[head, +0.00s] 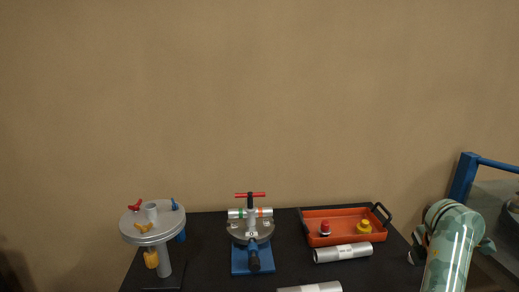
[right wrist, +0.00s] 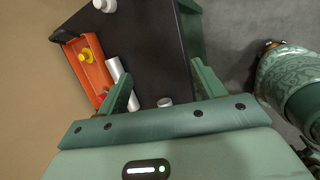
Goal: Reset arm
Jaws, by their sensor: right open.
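My right gripper (right wrist: 162,72) is open in the right wrist view, with its two green fingers spread apart and nothing between them. The black table top lies beyond and below the fingers. My right arm shows at the right edge of the head view, beside the table's right side; its fingers cannot be made out there. My left arm and gripper are not in view.
The black table (head: 205,252) carries a round grey stand (head: 135,234), a blue clamp (head: 253,259) holding a silver tube, and an orange tray (head: 312,217) with red and yellow parts. Silver cylinders (head: 343,253) lie in front. A blue frame (head: 463,178) stands right.

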